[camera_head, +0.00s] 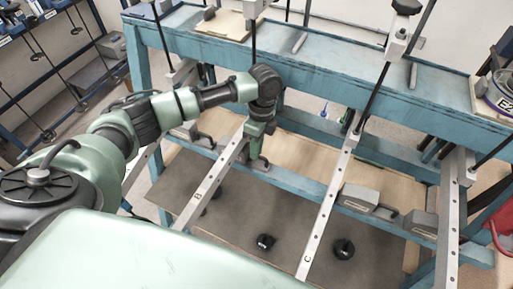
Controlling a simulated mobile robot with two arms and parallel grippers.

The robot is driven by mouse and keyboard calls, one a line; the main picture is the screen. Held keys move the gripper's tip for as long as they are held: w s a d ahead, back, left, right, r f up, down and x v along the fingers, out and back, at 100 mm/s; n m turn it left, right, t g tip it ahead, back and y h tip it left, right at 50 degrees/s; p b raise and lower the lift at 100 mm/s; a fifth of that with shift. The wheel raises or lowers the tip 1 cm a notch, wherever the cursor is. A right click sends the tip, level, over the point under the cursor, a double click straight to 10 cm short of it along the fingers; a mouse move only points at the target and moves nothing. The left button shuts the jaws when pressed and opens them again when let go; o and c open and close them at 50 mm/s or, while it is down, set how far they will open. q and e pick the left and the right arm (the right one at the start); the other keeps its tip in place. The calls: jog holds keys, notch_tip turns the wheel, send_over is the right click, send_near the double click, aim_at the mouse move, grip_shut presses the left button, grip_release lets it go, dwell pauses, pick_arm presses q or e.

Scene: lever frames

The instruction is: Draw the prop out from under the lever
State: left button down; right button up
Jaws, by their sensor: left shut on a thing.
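Long pale lever bars cross a blue frame; one is marked B (207,188) and another C (317,232). My left gripper (256,147) points down beside the far part of lever B. It is shut on what looks like the prop (257,162), a small block with a dark handle low beside that lever. The fingers and the lever hide much of the prop, so I cannot tell whether it touches the bar. My right gripper is out of view.
Grey blocks with dark handles (360,197) sit on the blue frame (300,174) right of lever C. Black round knobs (343,248) show below the bars. A thin black rod (372,100) rises by lever C. A rack stands at the left.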

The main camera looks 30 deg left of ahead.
pick_arm(q)
jog(key=d+p, duration=0.1)
jog(key=d, duration=0.2)
jog(key=d+p, duration=0.1)
jog(key=d, duration=0.3)
jog(key=d+p, duration=0.1)
jog(key=d, duration=0.2)
jog(key=shift+w+d+r, duration=0.1)
jog(key=shift+w+d, duration=0.2)
jog(key=shift+a, duration=0.1)
jog(key=c, duration=1.6)
grip_release()
jog(key=shift+o, duration=0.6)
jog(key=shift+d, duration=0.2)
jog(key=shift+a, duration=0.1)
